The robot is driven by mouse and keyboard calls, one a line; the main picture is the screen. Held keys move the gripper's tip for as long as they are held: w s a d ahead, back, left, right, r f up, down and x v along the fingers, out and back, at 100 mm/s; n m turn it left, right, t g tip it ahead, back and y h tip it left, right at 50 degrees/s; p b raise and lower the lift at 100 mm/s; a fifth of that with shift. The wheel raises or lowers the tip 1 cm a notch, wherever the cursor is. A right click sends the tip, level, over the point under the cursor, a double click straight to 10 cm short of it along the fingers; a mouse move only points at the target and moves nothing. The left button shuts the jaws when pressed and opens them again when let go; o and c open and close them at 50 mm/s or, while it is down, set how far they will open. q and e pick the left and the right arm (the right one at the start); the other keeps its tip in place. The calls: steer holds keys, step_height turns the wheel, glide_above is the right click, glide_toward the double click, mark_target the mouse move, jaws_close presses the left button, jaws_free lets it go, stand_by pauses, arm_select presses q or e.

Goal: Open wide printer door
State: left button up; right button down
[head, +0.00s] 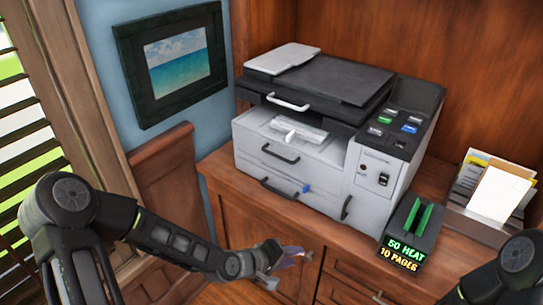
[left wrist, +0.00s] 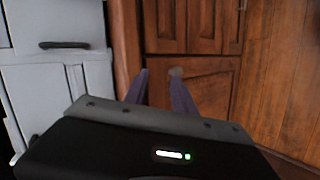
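The grey and black printer (head: 300,110) stands on the wooden cabinet. Its front has a wide upper panel with a black handle (head: 280,153), a lower panel with another dark handle (head: 279,190), and a narrow right panel with an upright handle (head: 346,207). These front panels look shut. My left gripper (head: 291,254) is below and in front of the printer, apart from it. In the left wrist view its purple fingers (left wrist: 160,92) are spread with nothing between them. A pale body with a dark handle (left wrist: 64,45), apparently the printer, shows at left there. My right gripper is out of view.
A dark stand (head: 412,225) with green uprights and a "50 HEAT 10 PAGES" label is right of the printer. A paper holder (head: 480,210) stands farther right. Wooden cabinet doors (head: 262,230) are below the top. A framed sea picture (head: 176,62) hangs at left.

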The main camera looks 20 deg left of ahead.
arm_select(q)
steer(key=w+a+r+n+t, duration=0.1)
steer(key=w+a+r+t, duration=0.1)
steer(key=r, duration=0.5)
steer(key=w+a+r+n+t, duration=0.2)
steer(key=w+a+r, duration=0.2)
steer(key=a+r, duration=0.2)
steer(key=w+a+r+n+t+y, duration=0.1)
steer(key=w+a+r+t, duration=0.1)
steer(key=w+a+r, duration=0.2)
step_height(320, 180, up, 4)
steer(key=shift+a+f+p, duration=0.2)
steer(key=shift+a+p, duration=0.25)
steer(key=shift+a, duration=0.05)
glide_toward(279, 161)
steer(key=shift+n, duration=0.3)
steer(key=shift+w+d+r+b, duration=0.2)
steer(key=shift+w+d+r, duration=0.5)
steer(key=shift+w, duration=0.2)
steer(key=shift+w+d+r+b, duration=0.15)
steer(key=shift+w+d+r, duration=0.55)
steer(key=shift+w, duration=0.25)
jaws_close()
steer(key=shift+f, duration=0.1)
